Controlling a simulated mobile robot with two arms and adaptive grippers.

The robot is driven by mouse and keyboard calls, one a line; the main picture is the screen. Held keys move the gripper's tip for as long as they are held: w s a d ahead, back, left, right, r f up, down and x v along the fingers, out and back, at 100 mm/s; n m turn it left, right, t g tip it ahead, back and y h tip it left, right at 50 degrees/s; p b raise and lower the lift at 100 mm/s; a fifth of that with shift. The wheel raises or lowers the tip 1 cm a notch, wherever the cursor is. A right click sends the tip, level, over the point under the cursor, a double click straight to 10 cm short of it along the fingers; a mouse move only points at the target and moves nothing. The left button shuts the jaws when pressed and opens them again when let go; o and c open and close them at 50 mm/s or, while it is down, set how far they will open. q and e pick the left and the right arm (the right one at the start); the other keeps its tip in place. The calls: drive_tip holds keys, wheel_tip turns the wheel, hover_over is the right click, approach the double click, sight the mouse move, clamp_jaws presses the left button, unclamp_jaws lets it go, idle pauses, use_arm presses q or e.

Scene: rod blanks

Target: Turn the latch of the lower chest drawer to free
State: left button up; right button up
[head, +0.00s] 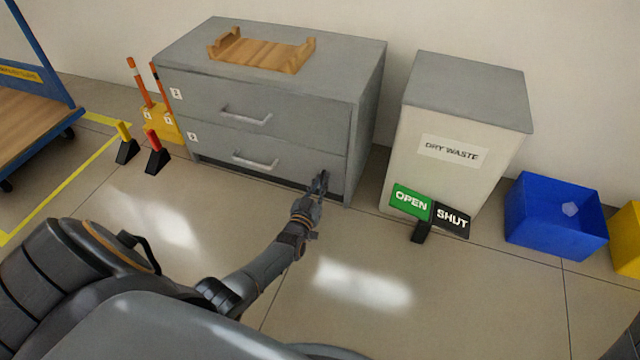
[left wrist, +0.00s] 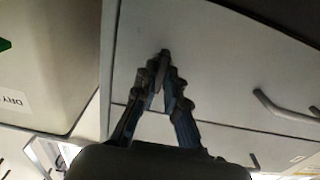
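The grey chest (head: 367,95) has two drawers. The lower drawer (head: 215,150) appears closed, and its bar handle (head: 256,162) is left of my gripper. My left gripper (head: 322,178) is at the right part of the lower drawer's front. In the left wrist view, which is upside down, the fingers of my left gripper (left wrist: 162,80) come together on a small dark piece, seemingly the latch (left wrist: 164,54), against the lower drawer front (left wrist: 225,60). The fingers hide most of it, so its angle is unclear. My right gripper is out of view.
A wooden tray (head: 262,52) lies on the chest. A dry waste bin (head: 440,120), an OPEN/SHUT sign (head: 411,202) and a blue box (head: 552,232) stand to the right. Small stands (head: 157,155) and a trolley (head: 30,120) are left. The floor before the chest is clear.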

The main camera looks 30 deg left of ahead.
use_arm(q)
drive_tip(key=o, duration=0.4)
drive_tip(key=shift+c, duration=0.2)
drive_tip(key=v, duration=0.7)
drive_tip(key=shift+s, duration=0.25)
